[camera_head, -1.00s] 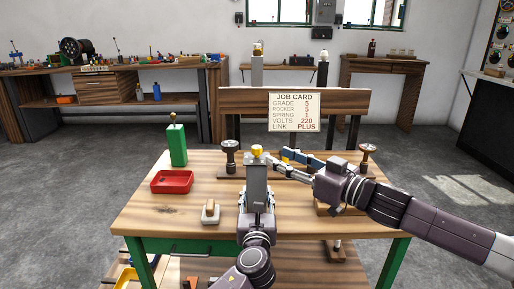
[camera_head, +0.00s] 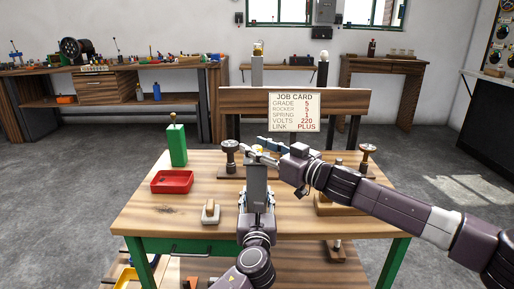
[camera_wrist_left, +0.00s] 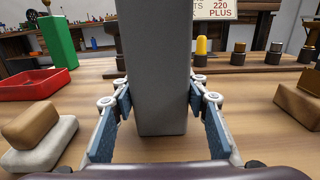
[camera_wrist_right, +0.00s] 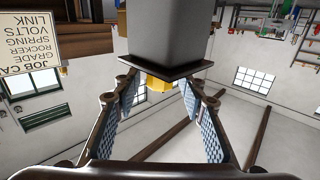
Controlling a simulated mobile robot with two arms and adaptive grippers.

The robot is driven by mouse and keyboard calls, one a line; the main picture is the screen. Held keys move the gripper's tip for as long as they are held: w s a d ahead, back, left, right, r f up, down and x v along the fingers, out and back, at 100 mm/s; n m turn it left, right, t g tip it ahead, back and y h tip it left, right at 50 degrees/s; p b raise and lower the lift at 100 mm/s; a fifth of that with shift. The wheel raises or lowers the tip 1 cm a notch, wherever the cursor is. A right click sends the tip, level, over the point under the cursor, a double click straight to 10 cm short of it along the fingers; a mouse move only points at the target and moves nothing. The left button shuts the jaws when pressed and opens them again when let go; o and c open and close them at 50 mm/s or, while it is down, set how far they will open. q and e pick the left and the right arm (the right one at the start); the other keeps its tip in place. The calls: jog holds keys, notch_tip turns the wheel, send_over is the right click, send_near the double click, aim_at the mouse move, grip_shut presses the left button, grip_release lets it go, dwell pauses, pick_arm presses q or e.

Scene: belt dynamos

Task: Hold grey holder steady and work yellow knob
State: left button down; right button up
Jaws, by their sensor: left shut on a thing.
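The grey holder (camera_head: 257,180) stands upright on the wooden table; it fills the middle of the left wrist view (camera_wrist_left: 155,70). My left gripper (camera_head: 257,192) is shut on its lower part, one finger pad on each side. My right gripper (camera_head: 262,153) is at the holder's top, coming in from the right. In the right wrist view, the yellow knob (camera_wrist_right: 158,84) sits beyond the dark plate at the end of the holder (camera_wrist_right: 165,35). The right fingers are open on either side of the knob, with gaps visible. In the head view the right gripper mostly hides the knob.
A red tray (camera_head: 172,182), a green block (camera_head: 177,145) and a small wood-topped piece (camera_head: 210,212) are on the left. Dark-topped posts (camera_head: 230,150) (camera_head: 367,152) stand at the back. A job card (camera_head: 294,112) hangs behind.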

grip_shut()
jog(key=shift+a+n+g+y, duration=0.1)
jog(key=shift+n+g+y, duration=0.4)
jog(key=shift+g, duration=0.1)
jog(key=shift+n+g+y, duration=0.6)
jog(key=shift+n+g, duration=0.1)
jog(key=shift+g, duration=0.2)
jog(key=shift+w+r+n+g+y, duration=0.1)
jog(key=shift+n+g+y, duration=0.35)
jog(key=shift+n+g, duration=0.4)
jog(key=shift+w+r+n+g+y, duration=0.1)
jog(key=shift+n+g+y, duration=0.4)
jog(key=shift+g, duration=0.55)
jog(key=shift+n+g, duration=0.25)
jog(key=shift+g, duration=0.15)
jog(key=shift+s+f+g, duration=0.15)
jog(key=shift+g, duration=0.15)
jog(key=shift+o, duration=0.2)
grip_release()
